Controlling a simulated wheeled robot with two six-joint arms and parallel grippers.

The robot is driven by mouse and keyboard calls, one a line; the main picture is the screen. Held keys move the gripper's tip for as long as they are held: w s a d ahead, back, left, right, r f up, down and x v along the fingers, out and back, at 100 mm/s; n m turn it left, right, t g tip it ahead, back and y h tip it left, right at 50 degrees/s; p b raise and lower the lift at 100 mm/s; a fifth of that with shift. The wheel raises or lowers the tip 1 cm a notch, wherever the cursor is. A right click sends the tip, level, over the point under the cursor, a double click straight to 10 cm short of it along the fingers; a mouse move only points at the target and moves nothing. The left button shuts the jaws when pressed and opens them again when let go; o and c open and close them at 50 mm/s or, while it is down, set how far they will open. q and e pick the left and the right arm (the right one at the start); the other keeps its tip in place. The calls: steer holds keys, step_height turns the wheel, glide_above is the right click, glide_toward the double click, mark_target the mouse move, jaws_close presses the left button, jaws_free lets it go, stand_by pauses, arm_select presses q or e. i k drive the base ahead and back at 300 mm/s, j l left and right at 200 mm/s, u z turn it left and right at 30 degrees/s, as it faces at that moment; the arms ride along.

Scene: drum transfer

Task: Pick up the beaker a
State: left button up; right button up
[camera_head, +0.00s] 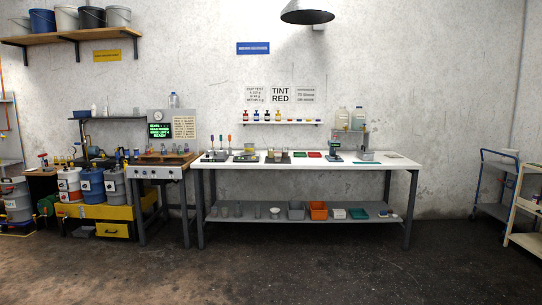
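A long white-topped bench (350,164) stands against the back wall, some distance away. Small glass vessels (278,153), which look like beakers, stand on a dark tray just left of its middle. They are too small for me to tell which one is beaker a. Another clear vessel (249,149) stands on a device left of them. Neither of my grippers is in view, and no arm shows.
Drums (91,186) stand on a yellow base at the left. A smaller workbench (158,171) adjoins the white bench. An orange bin (317,209) sits on the lower shelf. A blue cart (497,180) is at the right. The floor in front is clear.

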mark_target(270, 150)
steer(key=i+z, duration=0.1)
steer(key=z, duration=0.15)
steer(key=i, duration=5.6)
